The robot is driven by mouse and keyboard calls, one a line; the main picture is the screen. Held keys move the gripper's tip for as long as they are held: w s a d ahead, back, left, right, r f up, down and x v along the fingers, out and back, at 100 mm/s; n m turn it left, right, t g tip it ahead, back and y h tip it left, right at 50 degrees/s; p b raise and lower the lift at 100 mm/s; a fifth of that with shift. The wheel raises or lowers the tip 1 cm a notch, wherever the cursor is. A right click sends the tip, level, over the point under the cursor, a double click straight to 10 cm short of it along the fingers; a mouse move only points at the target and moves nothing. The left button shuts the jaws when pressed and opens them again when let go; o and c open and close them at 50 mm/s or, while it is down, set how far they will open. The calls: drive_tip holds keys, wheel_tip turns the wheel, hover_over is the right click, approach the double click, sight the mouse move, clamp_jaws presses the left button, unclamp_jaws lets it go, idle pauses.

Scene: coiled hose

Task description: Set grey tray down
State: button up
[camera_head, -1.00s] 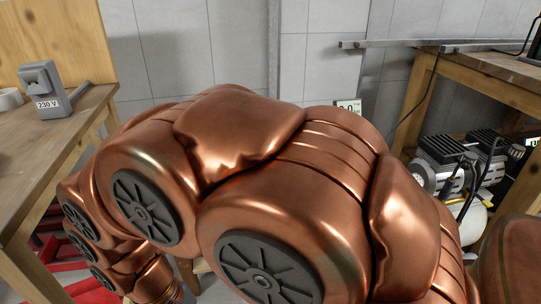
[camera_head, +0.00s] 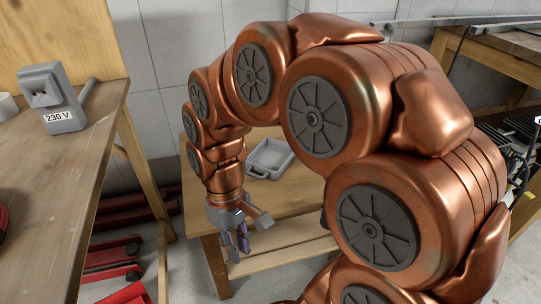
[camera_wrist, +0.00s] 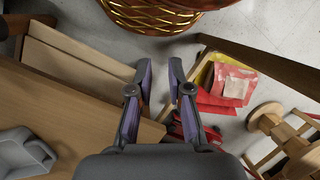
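The grey tray (camera_head: 268,160) sits on a small low wooden table (camera_head: 290,200), behind my gripper and partly bordered by my arm. It also shows in the wrist view as a grey shape (camera_wrist: 24,152) at the lower left, cut off by the frame edge. My gripper (camera_head: 243,240) hangs by the table's front left edge, apart from the tray. In the wrist view, my gripper (camera_wrist: 161,70) has its two fingers apart with nothing between them, over the table's edge and the floor.
A wooden workbench (camera_head: 90,130) on the left holds a grey 230 V box (camera_head: 52,97). Red items (camera_head: 112,256) lie below it. Another wooden bench (camera_head: 500,60) stands at the right. The wrist view shows a wooden stool (camera_wrist: 290,135) and red and yellow packets (camera_wrist: 225,85).

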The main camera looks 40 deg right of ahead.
drive_tip(key=w+d+r+n+p, duration=0.1)
drive_tip(key=w+d+r+p, duration=0.15)
drive_tip(key=w, duration=0.65)
drive_tip(key=t+y+p, duration=0.2)
drive_tip(key=p, duration=0.5)
hover_over(253, 175)
drive_tip(key=w+d, duration=0.1)
drive_tip(key=d, duration=0.1)
drive_tip(key=shift+n, duration=0.4)
drive_tip(key=x, duration=0.4)
drive_tip(key=shift+w+d+f, duration=0.15)
drive_tip(key=shift+w+d, duration=0.05)
drive_tip(key=shift+d, duration=0.2)
drive_tip(key=shift+b+x, duration=0.7)
drive_tip(key=shift+x, duration=2.75)
clamp_jaws()
